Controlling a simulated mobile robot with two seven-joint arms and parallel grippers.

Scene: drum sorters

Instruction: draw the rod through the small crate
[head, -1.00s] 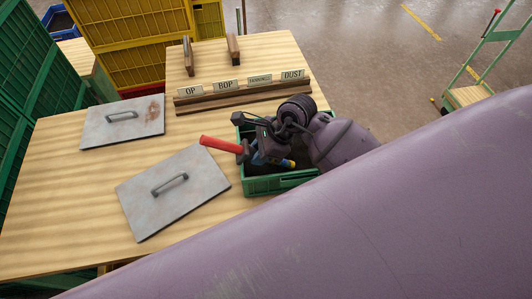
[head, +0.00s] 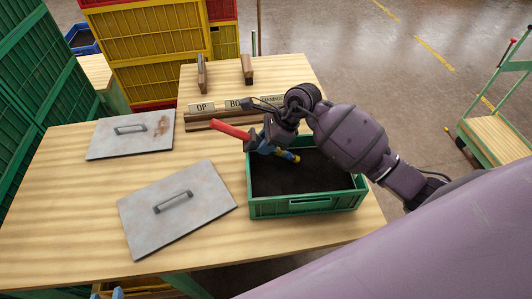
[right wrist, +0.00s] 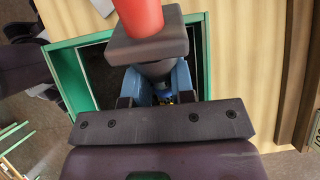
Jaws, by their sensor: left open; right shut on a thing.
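The small crate (head: 306,206) is green and stands on the bench, holding a layer of dark loose material. My right gripper (head: 264,143) is shut on the rod over the crate's back left corner. The rod's red handle (head: 231,131) points left, past the crate's wall, with a dark block at its inner end. Blue tips at the bottom left edge seem to be my left gripper (head: 108,293), mostly cut off.
Two grey lids with handles, one rust-stained (head: 131,135) and one plain (head: 176,207), lie left of the crate. A wooden rack with label cards (head: 202,107) stands behind. Yellow crates (head: 150,58) are stacked beyond. The bench's left front is clear.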

